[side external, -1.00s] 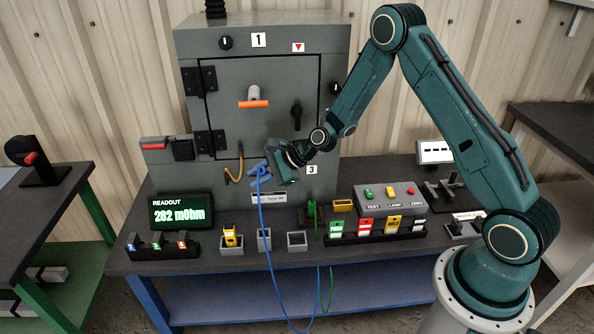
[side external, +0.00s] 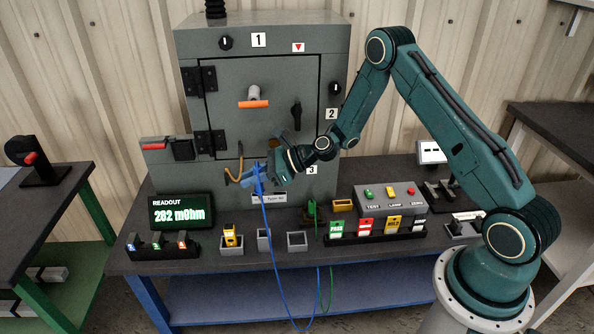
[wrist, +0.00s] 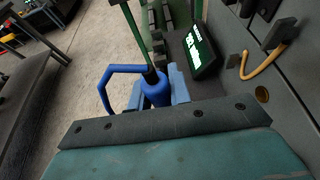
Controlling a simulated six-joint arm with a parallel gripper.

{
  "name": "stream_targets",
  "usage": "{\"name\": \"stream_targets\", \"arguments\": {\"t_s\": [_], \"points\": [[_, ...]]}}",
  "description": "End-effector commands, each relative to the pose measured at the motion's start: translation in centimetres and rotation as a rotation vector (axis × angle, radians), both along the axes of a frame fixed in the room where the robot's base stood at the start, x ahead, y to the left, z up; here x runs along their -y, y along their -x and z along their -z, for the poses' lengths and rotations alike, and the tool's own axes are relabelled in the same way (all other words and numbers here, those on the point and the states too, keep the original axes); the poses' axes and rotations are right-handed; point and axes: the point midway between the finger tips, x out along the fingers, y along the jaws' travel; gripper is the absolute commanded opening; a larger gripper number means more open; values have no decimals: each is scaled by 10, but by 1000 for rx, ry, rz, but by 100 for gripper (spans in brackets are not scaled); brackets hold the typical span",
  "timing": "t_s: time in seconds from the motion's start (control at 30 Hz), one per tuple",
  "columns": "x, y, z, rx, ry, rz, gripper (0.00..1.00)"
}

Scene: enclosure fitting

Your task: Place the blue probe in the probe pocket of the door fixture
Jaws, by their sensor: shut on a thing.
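My gripper (side external: 262,176) is shut on the blue probe (side external: 255,183) in front of the cabinet's lower part, above the bench. A blue cable hangs from the probe past the bench's front edge. In the wrist view the blue probe (wrist: 156,88) stands between the pale blue fingers, with a blue loop curving to its left. Small open grey pockets (side external: 264,241) (side external: 297,240) stand on the bench below the gripper, apart from the probe. I cannot tell which part is the probe pocket of the door fixture.
A grey cabinet (side external: 228,100) with a door stands behind. An orange curved cable (side external: 233,177) is close to the left of the probe. The readout (side external: 181,212), a green probe (side external: 312,210), a button box (side external: 390,198) and several coloured blocks (side external: 364,226) stand on the bench.

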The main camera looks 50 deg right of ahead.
Motion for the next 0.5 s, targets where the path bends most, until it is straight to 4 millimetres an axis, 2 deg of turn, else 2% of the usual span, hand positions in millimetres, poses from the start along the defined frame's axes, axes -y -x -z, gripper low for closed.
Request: {"name": "stream_targets", "arguments": {"t_s": [0.17,0.5], "points": [[0,0,20,-3,-1,1,0],[0,0,73,-3,0,1,0]]}}
